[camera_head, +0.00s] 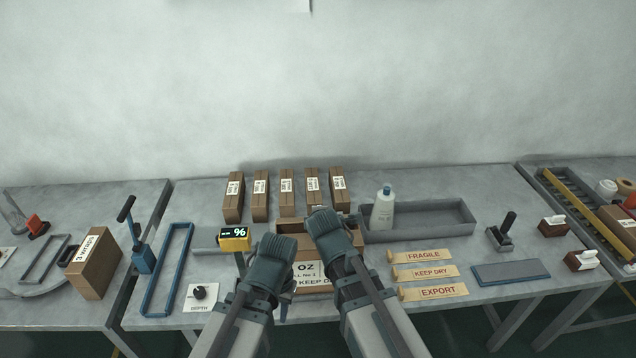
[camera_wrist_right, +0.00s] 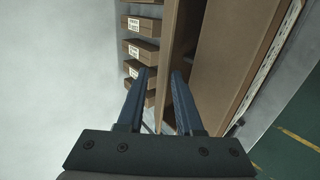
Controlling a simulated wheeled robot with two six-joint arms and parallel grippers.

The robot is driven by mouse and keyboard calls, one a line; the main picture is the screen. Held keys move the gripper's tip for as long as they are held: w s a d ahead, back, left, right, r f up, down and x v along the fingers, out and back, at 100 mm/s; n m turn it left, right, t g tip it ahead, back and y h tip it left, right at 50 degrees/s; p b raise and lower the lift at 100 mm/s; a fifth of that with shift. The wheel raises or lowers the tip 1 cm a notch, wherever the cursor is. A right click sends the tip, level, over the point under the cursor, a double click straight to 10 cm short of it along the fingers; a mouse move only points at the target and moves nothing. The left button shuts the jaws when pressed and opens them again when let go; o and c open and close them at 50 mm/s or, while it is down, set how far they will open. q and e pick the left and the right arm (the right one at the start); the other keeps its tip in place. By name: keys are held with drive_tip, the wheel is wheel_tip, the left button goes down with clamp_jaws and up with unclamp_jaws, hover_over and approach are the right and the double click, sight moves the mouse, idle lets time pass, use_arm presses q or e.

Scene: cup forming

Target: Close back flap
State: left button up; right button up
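A brown cardboard box (camera_head: 287,244) with an "OZ" label stands at the middle front of the table. Both my arms partly cover it. In the right wrist view, a narrow brown strip (camera_wrist_right: 173,35) on the wall side looks like its back edge or flap. A dark gap separates it from a broad brown panel (camera_wrist_right: 225,65). My right gripper (camera_head: 328,226) is over the box's right part. Its two fingers (camera_wrist_right: 161,72) are apart beside the strip; contact is unclear. My left gripper (camera_head: 271,262) is at the box's left front; its fingertips are hidden.
Several small labelled boxes (camera_head: 286,196) stand in a row behind the box. A grey tray (camera_head: 440,232) with a white bottle (camera_head: 383,212) is to the right. A yellow display (camera_head: 234,239) is close on the left. Label strips (camera_head: 430,272) lie at the right front.

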drive_tip(key=b+x, duration=0.1)
drive_tip(key=x, duration=0.1)
drive_tip(key=shift+w+f, duration=0.2)
drive_tip(key=shift+f, duration=0.1)
drive_tip(key=r+g+p, duration=0.1)
drive_tip(key=p, duration=0.1)
drive_tip(key=r+p, duration=0.1)
drive_tip(key=p, duration=0.1)
drive_tip(key=shift+w+g, duration=0.3)
drive_tip(key=shift+g, duration=0.1)
drive_tip(key=w+g+p, duration=0.1)
drive_tip(key=p, duration=0.1)
drive_tip(key=w+r+g+p, duration=0.1)
drive_tip(key=g+p, duration=0.1)
drive_tip(key=shift+a+g+p, duration=0.1)
drive_tip(key=shift+g+p, duration=0.2)
drive_tip(key=shift+p, duration=0.05)
drive_tip(key=shift+w+r+g+p, duration=0.15)
drive_tip(key=shift+w+g+p, duration=0.3)
drive_tip(key=shift+g+p, duration=0.45)
drive_tip(key=s+p+v, duration=0.1)
drive_tip(key=p+v, duration=1.1)
drive_tip(key=v, duration=0.1)
